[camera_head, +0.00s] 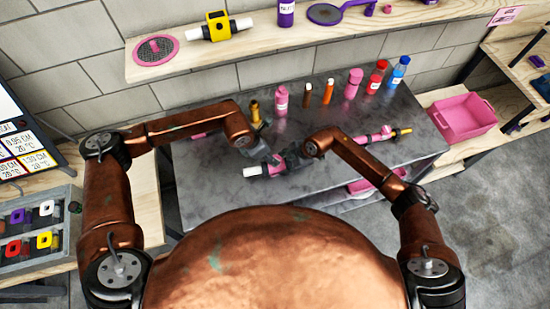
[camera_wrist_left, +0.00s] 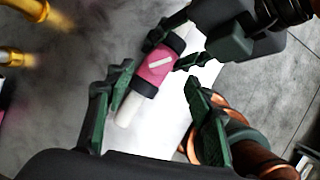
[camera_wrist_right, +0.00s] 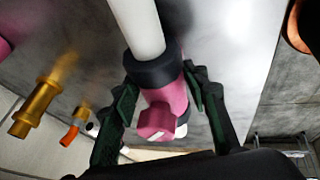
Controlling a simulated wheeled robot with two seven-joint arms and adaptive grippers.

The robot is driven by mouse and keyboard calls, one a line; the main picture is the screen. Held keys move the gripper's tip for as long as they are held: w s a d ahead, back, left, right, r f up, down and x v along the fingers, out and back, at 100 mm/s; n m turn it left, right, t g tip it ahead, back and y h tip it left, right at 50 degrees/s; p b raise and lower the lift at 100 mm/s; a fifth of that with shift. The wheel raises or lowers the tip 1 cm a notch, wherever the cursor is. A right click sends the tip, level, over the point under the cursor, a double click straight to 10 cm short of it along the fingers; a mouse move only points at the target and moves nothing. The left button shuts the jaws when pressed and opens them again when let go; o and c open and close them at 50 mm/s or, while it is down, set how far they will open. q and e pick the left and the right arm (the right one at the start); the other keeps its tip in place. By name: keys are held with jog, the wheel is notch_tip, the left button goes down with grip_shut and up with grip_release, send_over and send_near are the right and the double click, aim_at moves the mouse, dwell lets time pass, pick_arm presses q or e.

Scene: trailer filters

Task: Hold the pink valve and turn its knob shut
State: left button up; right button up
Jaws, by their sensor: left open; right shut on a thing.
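The pink valve (camera_head: 274,167) is held just above the grey table (camera_head: 215,190), with a white pipe stub pointing left. My right gripper (camera_head: 287,160) is shut on it. In the right wrist view the valve's pink body (camera_wrist_right: 172,95) sits between the fingers, below a black collar and white pipe. In the left wrist view the valve (camera_wrist_left: 155,68) shows a white bar mark on its pink face, between two black collars. My left gripper (camera_wrist_left: 160,82) is open, its fingers spread to either side of the valve, apparently not touching it. The valve's far end is partly hidden.
Behind stand a brass fitting (camera_head: 254,112), a pink bottle (camera_head: 281,100), and red (camera_head: 377,77) and blue (camera_head: 398,72) bottles. A pink-and-brass part (camera_head: 376,136) lies right of my right arm. A pink bin (camera_head: 463,117) stands farther right. A shelf (camera_head: 270,42) runs above.

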pick_arm(q)
jog(key=x, duration=0.6)
jog(key=shift+f, duration=0.1)
jog(key=c, duration=1.2)
jog(key=shift+w, duration=0.1)
jog(key=shift+w+m+g+h, duration=0.15)
jog(key=shift+m+g, duration=0.4)
jog(key=shift+m, duration=0.9)
jog(key=shift+m+g+h, duration=0.15)
jog(key=shift+m+g, duration=0.4)
jog(key=shift+m, duration=0.9)
